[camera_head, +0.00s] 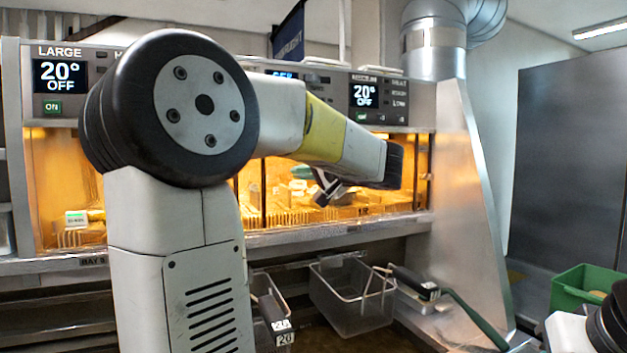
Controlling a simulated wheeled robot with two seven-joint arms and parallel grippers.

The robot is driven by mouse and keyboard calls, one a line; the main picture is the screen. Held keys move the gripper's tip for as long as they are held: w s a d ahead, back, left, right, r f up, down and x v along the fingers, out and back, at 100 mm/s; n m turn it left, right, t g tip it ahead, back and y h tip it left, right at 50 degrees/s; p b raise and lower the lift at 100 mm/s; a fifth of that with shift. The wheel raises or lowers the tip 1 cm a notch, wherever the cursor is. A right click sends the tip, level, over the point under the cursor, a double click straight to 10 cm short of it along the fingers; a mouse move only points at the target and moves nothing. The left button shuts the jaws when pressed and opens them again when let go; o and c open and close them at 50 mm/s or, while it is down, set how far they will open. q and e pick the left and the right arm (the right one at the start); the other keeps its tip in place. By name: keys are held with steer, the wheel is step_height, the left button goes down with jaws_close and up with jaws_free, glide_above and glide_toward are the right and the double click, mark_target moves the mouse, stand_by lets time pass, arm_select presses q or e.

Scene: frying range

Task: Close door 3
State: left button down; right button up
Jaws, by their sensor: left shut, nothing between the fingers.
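The frying range has a lit warming cabinet (52,170) with orange light and a metal ledge along its front. I cannot tell which part is door 3; no number 3 is clearly readable, and my left arm hides much of the cabinet front. My left arm reaches up and across to the right. My left gripper (328,190) shows as small dark fingers in front of the lit cabinet, shut and empty. I cannot tell whether it touches anything. Part of my right arm shows at the lower right corner; its gripper is out of view.
A wire fryer basket (350,300) hangs below the ledge, with another basket (268,298) partly behind my arm. A dark handle (415,282) sticks out to the right. A sloping metal panel (462,200) bounds the range. A green crate (580,288) stands at the far right.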

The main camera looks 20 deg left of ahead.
mark_target(257, 181)
arm_select(q)
steer(key=x, duration=1)
steer(key=shift+s, duration=0.2)
steer(key=shift+s+a+f, duration=0.55)
steer(key=shift+s+a, duration=0.25)
steer(key=shift+s, duration=0.15)
steer(key=shift+s+a+f, duration=0.3)
steer(key=shift+a+f, duration=0.05)
steer(key=shift+s, duration=0.1)
steer(key=shift+a, duration=0.1)
